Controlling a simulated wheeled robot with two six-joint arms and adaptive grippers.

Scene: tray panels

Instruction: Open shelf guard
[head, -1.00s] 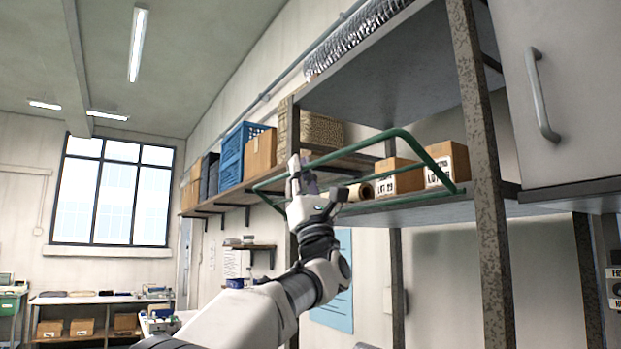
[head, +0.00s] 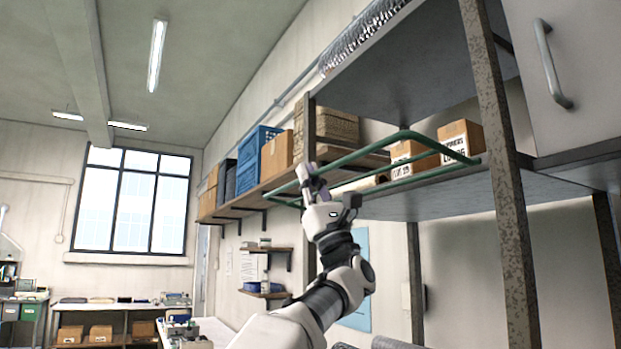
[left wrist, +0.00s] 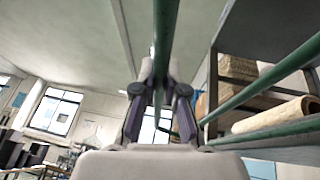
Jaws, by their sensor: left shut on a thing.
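The shelf guard (head: 440,147) is a green tube frame in front of the upper shelf (head: 440,195), with its right end at the shelf's front edge. It leans outward from the shelf. My left gripper (head: 313,183) is shut on the guard's front rail toward its left end. In the left wrist view the green rail (left wrist: 165,35) runs in between the two fingers (left wrist: 160,95). My right gripper is in neither view.
Labelled cardboard boxes (head: 461,138) and a brown roll (left wrist: 275,115) lie on the shelf behind the guard. A speckled post (head: 500,190) and a cabinet door with a handle (head: 553,65) stand to the right. A blue crate (head: 258,152) is on the farther wall shelf.

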